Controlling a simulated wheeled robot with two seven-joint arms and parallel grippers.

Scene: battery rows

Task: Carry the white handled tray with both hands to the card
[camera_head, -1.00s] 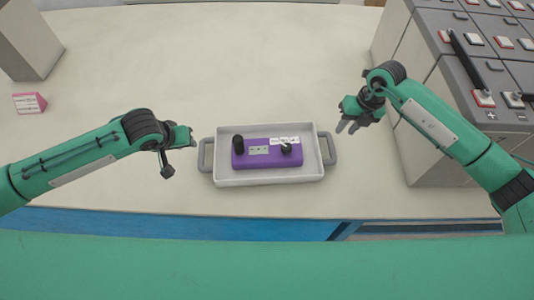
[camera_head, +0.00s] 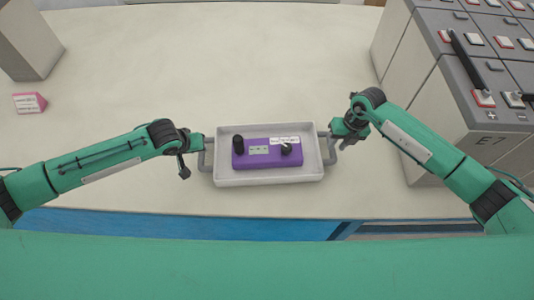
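The white tray (camera_head: 268,179) with grey handles stands on the pale floor or table surface in the middle of the head view. A pink card (camera_head: 29,103) with a white label stands at the far left.
Grey battery cabinets (camera_head: 450,90) with red and white terminals stand at the right. A grey block (camera_head: 28,40) stands at the upper left. The pale surface behind the tray is clear. A blue edge (camera_head: 180,224) runs along the front.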

